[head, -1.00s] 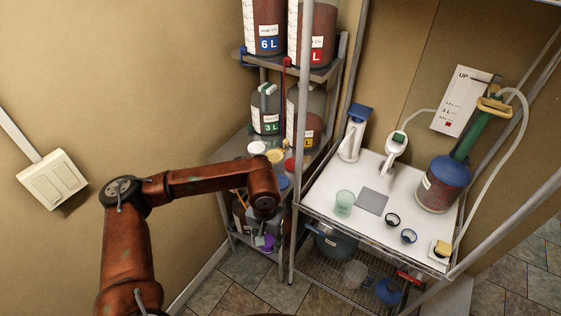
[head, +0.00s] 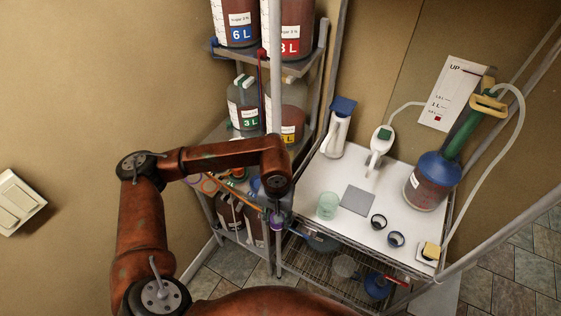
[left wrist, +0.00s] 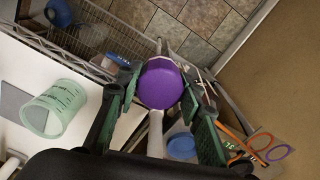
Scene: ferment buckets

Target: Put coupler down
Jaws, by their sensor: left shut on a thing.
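My left gripper (head: 276,212) hangs at the front of the corner shelf, beside the left edge of the white worktop. In the left wrist view the left gripper (left wrist: 160,92) has its green-padded fingers on both sides of a purple round piece (left wrist: 160,82), seemingly the coupler, and is shut on it. The purple piece (head: 277,223) shows small below the wrist in the head view. Its underside and exact contact with the fingers are hidden. My right gripper is in neither view.
The white worktop (head: 330,185) carries a green cup (head: 327,205), a grey square (head: 357,199), two dark rings, and a blue-topped bucket (head: 432,180). Labelled jugs (head: 243,105) fill the corner shelves. A wire shelf (head: 310,262) lies below the worktop. A post (head: 274,70) stands close by.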

